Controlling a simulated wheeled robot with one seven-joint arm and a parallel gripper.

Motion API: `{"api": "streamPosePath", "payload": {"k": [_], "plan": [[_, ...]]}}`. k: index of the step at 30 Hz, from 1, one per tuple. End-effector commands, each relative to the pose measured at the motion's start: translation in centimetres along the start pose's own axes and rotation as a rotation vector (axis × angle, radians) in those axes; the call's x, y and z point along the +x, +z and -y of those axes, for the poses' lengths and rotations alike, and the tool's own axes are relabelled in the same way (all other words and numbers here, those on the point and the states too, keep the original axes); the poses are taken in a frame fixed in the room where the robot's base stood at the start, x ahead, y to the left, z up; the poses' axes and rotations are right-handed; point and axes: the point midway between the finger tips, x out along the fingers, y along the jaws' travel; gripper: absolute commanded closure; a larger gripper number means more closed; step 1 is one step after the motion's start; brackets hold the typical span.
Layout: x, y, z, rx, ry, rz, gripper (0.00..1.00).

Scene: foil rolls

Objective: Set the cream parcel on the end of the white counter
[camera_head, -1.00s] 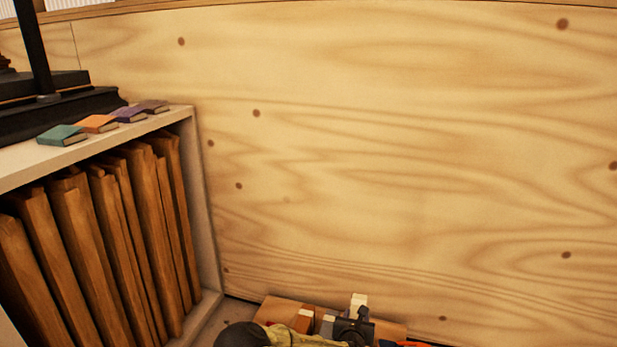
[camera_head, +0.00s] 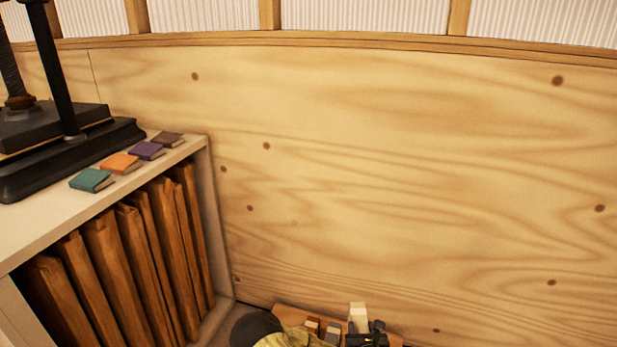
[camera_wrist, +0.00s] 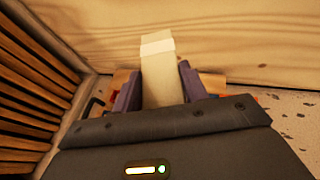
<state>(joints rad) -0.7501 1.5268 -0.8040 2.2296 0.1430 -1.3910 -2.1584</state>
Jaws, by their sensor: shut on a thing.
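The cream parcel (camera_head: 357,314) is a pale upright block with a lighter band, low in the head view. In the wrist view the cream parcel (camera_wrist: 160,75) stands between the two dark fingers. My gripper (camera_wrist: 158,90) is shut on it; in the head view my gripper (camera_head: 367,334) is small at the bottom edge and partly cut off. The white counter (camera_head: 45,216) is at the left of the head view, its end near the plywood wall. The parcel is right of the counter, apart from it and lower than its top.
Teal (camera_head: 91,180), orange (camera_head: 120,163), purple (camera_head: 148,151) and brown (camera_head: 168,139) small books lie in a row along the counter's end. A black press (camera_head: 70,160) stands behind them. Upright brown boards (camera_head: 120,250) fill the shelf below. A plywood wall (camera_head: 400,180) closes the back.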

Motion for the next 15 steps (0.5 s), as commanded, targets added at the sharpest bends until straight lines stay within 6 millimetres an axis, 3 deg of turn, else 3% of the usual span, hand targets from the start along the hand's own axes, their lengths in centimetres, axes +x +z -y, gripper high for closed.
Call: {"api": "streamPosePath", "payload": {"k": [1, 15], "plan": [[-0.9, 1.6, 0.0, 0.000, -0.001, 0.001, 1.00], [-5.3, 7.5, -0.1, 0.005, -0.001, 0.000, 1.00]]}}
